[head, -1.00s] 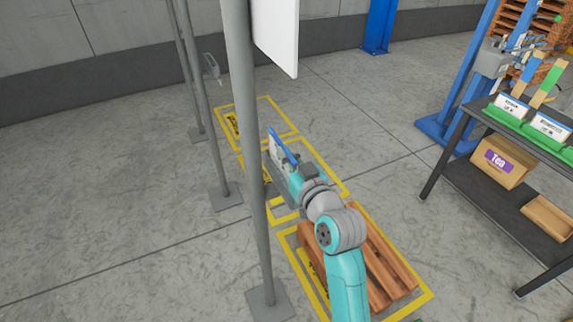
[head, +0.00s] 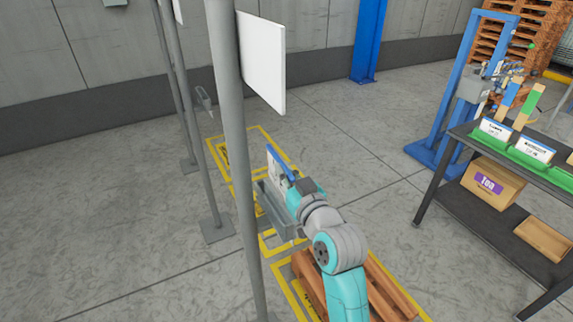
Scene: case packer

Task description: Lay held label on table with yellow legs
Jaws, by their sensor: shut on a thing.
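My gripper (head: 279,188) is at the end of my teal and grey arm, low over the floor beyond a wooden pallet. It is shut on a label (head: 273,166), a white card with a blue top edge that stands out tilted from the jaws. The fingertips are partly hidden by the gripper body. No table with yellow legs shows in this view. The only table in view, at the right, is a dark one (head: 437,193) with dark legs.
Grey posts (head: 232,140) with a white sign board (head: 262,62) stand close left of my arm. A wooden pallet (head: 390,292) lies below it. The dark table bears green label holders (head: 528,158), with a Tea box (head: 491,183) on its lower shelf. Open floor (head: 375,150) lies between.

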